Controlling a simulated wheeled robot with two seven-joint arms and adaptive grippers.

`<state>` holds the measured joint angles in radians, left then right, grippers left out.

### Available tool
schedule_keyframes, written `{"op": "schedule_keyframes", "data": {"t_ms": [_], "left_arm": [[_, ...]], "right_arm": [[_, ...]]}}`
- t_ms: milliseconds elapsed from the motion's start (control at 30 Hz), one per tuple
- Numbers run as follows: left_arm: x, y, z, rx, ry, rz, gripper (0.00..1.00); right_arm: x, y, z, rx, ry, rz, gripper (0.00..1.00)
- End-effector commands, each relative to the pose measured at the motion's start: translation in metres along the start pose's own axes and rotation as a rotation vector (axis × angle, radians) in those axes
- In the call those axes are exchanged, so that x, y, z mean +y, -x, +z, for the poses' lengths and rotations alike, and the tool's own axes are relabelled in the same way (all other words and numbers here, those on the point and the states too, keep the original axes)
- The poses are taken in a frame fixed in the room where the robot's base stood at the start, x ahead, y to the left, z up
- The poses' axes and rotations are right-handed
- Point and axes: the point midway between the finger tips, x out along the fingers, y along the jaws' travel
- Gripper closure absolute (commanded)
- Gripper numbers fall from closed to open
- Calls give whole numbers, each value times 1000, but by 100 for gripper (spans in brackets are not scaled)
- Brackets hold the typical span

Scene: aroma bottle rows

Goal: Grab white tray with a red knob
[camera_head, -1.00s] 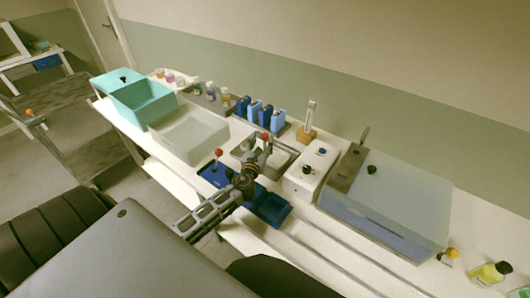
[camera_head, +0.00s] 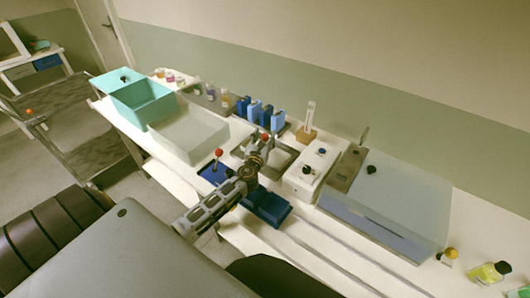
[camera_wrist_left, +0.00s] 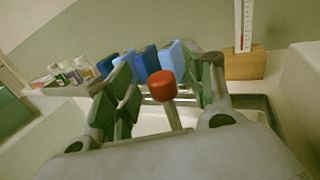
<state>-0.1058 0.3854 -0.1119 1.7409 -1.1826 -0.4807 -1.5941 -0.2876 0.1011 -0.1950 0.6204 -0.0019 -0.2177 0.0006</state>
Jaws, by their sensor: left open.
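The white tray (camera_head: 283,159) stands in the middle of the bench, partly hidden by my left arm. Its red knob (camera_head: 265,137) rises on a stem at the tray's left side. My left gripper (camera_head: 260,150) is over the tray at the knob. In the left wrist view, the red knob (camera_wrist_left: 162,86) shows between the two spread fingers (camera_wrist_left: 165,92), apart from both. The gripper is open and empty. Part of the white tray (camera_wrist_left: 150,123) shows below the knob. My right gripper is out of view.
A blue tray with another red knob (camera_head: 218,153) is just left of my arm. A white box (camera_head: 305,178) stands close on the right.

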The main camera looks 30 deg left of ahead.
Motion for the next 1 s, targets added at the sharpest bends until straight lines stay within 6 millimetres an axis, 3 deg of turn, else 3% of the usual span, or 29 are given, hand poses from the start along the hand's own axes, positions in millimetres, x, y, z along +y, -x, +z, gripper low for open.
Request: {"op": "schedule_keyframes", "data": {"t_ms": [233,733,1000], "left_arm": [[0,-13,0,1,0,0,47],[0,-14,0,1,0,0,47],[0,-14,0,1,0,0,80]], "right_arm": [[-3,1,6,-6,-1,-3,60],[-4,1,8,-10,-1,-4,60],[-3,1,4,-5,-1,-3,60]]}}
